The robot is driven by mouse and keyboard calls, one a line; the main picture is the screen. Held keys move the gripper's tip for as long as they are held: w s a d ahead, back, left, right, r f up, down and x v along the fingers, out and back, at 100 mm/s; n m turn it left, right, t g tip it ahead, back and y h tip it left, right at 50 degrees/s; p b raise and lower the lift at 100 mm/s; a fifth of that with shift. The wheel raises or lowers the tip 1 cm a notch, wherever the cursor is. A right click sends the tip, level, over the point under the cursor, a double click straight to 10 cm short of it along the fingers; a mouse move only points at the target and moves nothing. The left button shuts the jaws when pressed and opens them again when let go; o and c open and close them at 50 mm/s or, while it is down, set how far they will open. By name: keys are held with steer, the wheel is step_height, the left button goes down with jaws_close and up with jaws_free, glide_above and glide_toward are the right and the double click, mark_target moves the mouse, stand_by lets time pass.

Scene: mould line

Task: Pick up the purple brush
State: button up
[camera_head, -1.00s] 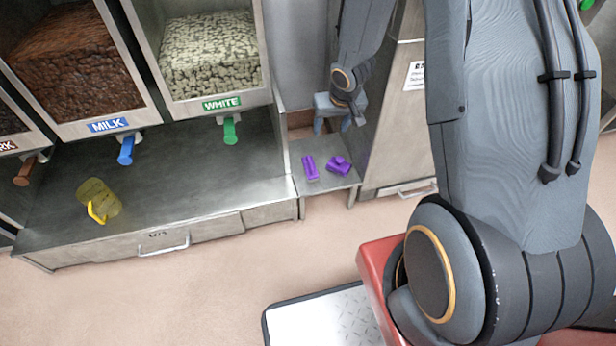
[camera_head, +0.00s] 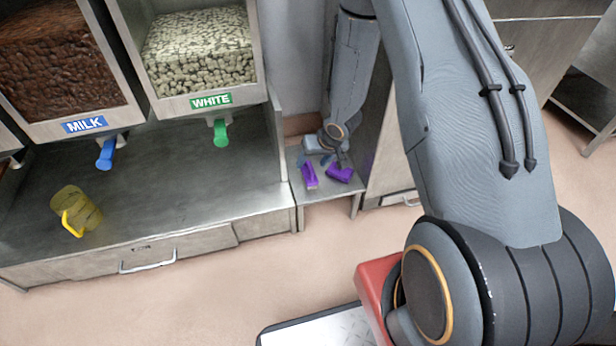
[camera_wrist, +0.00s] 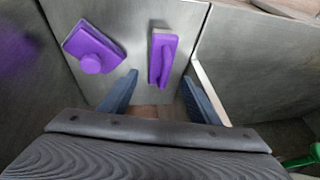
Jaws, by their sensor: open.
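Two purple items lie on a small steel shelf (camera_head: 327,191). The long narrow one, which looks like the brush (camera_wrist: 163,58), has a raised handle and a greyish patch at its far end; it also shows at the left in the head view (camera_head: 310,176). The other is a purple block with a round knob (camera_wrist: 93,47), also at the right in the head view (camera_head: 339,174). My gripper (camera_wrist: 160,80) is open and empty, its two blue-grey fingers apart. In the wrist view the brush appears between and just beyond the fingertips; the height gap is hard to tell.
Steel walls flank the shelf. Left of it is a wider counter (camera_head: 170,205) with a yellow translucent jug (camera_head: 77,210) under dispensers with blue (camera_head: 105,153) and green (camera_head: 221,133) handles. A cabinet stands on the right.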

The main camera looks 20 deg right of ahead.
steer(key=b+x, duration=0.1)
steer(key=x, duration=0.2)
steer(key=shift+f, duration=0.25)
steer(key=shift+r, duration=0.1)
steer(key=c, duration=1.3)
step_height(320, 180, up, 10)
steer(key=p, duration=0.4)
steer(key=shift+p, duration=0.4)
steer(key=o, duration=0.4)
steer(key=shift+c, duration=0.8)
